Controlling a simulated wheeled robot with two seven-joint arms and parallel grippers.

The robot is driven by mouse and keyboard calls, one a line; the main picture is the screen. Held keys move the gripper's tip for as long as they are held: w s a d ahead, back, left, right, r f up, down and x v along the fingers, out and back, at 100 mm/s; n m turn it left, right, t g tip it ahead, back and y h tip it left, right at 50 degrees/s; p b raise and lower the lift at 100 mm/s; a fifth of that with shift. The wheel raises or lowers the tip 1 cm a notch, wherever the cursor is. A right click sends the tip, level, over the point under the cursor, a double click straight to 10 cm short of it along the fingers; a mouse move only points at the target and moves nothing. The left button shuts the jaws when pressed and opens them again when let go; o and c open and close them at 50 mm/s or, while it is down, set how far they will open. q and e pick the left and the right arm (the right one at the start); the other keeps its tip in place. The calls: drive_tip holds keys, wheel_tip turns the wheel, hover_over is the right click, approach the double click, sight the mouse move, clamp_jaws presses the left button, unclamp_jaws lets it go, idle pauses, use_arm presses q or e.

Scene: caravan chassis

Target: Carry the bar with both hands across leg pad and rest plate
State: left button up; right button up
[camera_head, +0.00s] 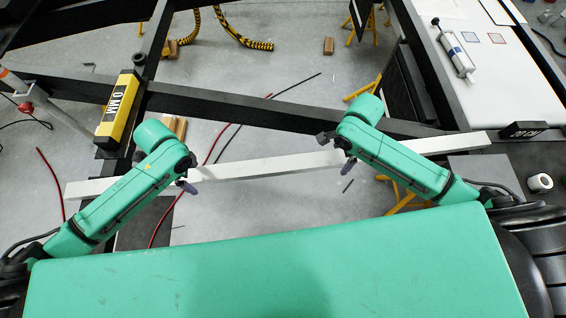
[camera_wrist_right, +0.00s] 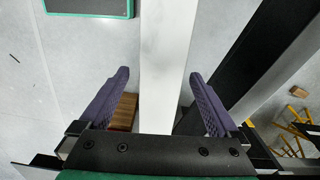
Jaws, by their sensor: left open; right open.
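A long pale bar (camera_head: 265,167) lies across the frame, from the far left to the right, tilted slightly up to the right. My left gripper (camera_head: 187,184) is open at the bar's left part; my own arm hides some of the bar there. My right gripper (camera_head: 338,152) is open at the bar right of its middle. In the right wrist view the bar (camera_wrist_right: 168,60) runs between its two spread purple fingers (camera_wrist_right: 165,105), with gaps at both sides. A dark plate (camera_head: 150,215) shows at left and a grey plate (camera_head: 480,168) at right; I cannot tell which is the leg pad.
Black chassis beams (camera_head: 240,106) cross behind the bar. A yellow spirit level (camera_head: 118,108) lies at left. A tape roll (camera_head: 540,183) is at far right. Yellow stands (camera_head: 405,195) are below.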

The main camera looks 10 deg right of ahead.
use_arm(q)
clamp_jaws()
use_arm(e)
clamp_jaws()
use_arm(q)
drive_tip(key=shift+w, duration=0.1)
use_arm(e)
drive_tip(key=shift+w, duration=0.1)
